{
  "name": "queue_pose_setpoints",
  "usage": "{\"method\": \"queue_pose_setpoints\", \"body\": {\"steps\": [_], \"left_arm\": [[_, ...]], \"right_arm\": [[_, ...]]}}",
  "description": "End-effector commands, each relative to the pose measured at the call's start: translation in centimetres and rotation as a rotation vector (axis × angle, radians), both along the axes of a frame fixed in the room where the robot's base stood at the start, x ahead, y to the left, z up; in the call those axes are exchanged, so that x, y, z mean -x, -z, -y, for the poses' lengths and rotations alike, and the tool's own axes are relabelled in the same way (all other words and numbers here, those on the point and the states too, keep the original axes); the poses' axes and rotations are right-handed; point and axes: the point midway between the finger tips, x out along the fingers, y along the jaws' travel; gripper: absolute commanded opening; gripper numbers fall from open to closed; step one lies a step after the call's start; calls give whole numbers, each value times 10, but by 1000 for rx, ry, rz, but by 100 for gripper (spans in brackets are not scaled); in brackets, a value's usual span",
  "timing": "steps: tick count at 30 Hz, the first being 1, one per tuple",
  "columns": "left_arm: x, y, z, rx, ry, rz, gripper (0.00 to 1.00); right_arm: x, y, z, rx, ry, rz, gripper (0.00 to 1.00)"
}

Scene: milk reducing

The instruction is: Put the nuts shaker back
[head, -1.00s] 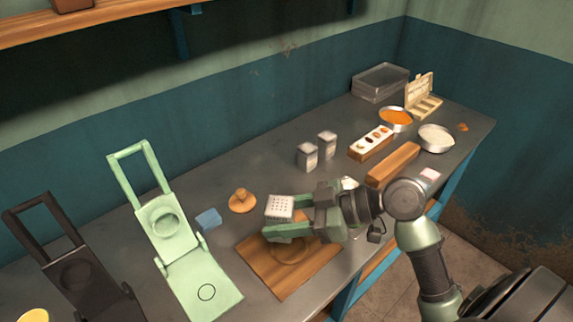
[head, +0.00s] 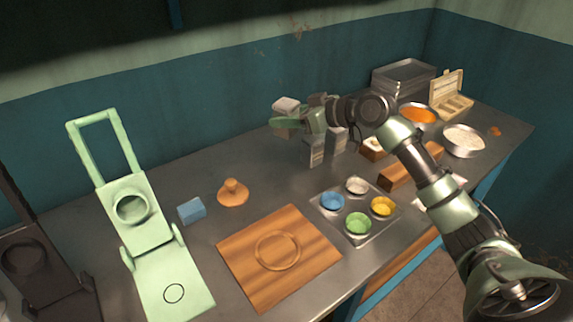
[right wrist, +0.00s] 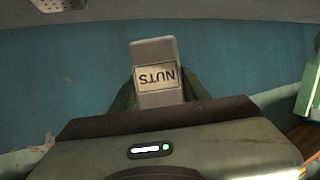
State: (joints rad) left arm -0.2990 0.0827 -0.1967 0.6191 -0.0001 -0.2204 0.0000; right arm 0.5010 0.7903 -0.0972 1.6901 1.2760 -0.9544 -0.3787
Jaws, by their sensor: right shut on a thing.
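My right gripper (head: 292,121) is shut on the nuts shaker (head: 286,104) and holds it above the back part of the table. In the right wrist view the shaker (right wrist: 153,52) is a pale block between the fingers, and its label reads NUTS, upside down in the picture. Two other shakers (head: 314,153) stand just below and to the right of the gripper in the head view, the second one (head: 336,140) partly hidden by my arm. One perforated shaker top (right wrist: 58,4) shows at the upper left of the right wrist view. My left gripper is not in view.
A wooden board (head: 240,262) lies in front. A tray of coloured bowls (head: 325,208) sits right of it. A stamp-like wooden piece (head: 233,193), a blue block (head: 191,210) and a green press (head: 181,285) are to the left. The table left of the shakers is clear.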

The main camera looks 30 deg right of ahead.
Motion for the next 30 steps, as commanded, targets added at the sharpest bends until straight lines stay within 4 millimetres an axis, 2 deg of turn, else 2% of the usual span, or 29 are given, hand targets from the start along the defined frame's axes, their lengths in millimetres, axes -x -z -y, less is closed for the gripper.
{"method": "queue_pose_setpoints", "body": {"steps": [3, 9, 16, 24, 30], "left_arm": [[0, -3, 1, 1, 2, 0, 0], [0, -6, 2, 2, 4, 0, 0], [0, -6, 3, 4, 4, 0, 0], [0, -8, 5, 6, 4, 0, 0], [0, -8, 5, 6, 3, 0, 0]], "right_arm": [[1, 34, -1, -4, 0, -5, 0], [1, 79, 0, -3, 0, -2, 0], [0, 101, 0, -1, 0, 1, 0], [0, 137, 0, -1, 0, 0, 0], [0, 139, 0, 1, -1, 3, 0]]}}
